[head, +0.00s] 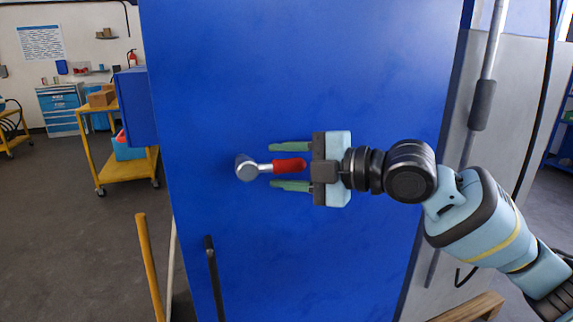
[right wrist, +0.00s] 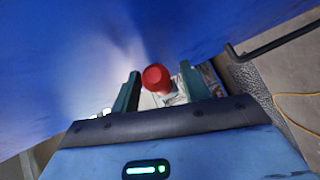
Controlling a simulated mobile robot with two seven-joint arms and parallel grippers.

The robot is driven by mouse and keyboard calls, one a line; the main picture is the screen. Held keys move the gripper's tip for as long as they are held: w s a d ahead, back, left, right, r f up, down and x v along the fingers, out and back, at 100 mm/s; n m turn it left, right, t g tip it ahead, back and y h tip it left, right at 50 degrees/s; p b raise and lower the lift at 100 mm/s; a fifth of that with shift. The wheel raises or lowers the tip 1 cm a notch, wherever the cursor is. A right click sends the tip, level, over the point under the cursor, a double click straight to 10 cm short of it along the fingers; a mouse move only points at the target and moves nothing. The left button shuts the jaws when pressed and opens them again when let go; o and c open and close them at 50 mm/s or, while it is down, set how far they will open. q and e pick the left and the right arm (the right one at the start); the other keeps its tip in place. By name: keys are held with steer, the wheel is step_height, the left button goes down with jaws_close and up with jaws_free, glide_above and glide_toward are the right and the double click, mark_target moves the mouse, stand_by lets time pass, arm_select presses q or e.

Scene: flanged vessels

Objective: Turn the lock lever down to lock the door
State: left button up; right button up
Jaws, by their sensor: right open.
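The blue door (head: 370,60) fills the middle of the head view. Its lock lever (head: 290,165) has a red grip and a grey metal hub (head: 246,168), and it points right, about level. My right gripper (head: 290,167) is open, with one green finger above the red grip and one below it, apart from it in the head view. In the right wrist view the red end of the lever (right wrist: 156,78) shows between the two open fingers (right wrist: 160,90). My left gripper is not in view.
A black bar handle (head: 213,275) is on the door's lower left. A yellow post (head: 150,265) stands left of the door. A yellow cart (head: 125,165) and a blue drawer cabinet (head: 60,108) stand farther back. Open floor lies at the left.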

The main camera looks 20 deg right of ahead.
jaws_close()
steer(key=shift+f, duration=0.15)
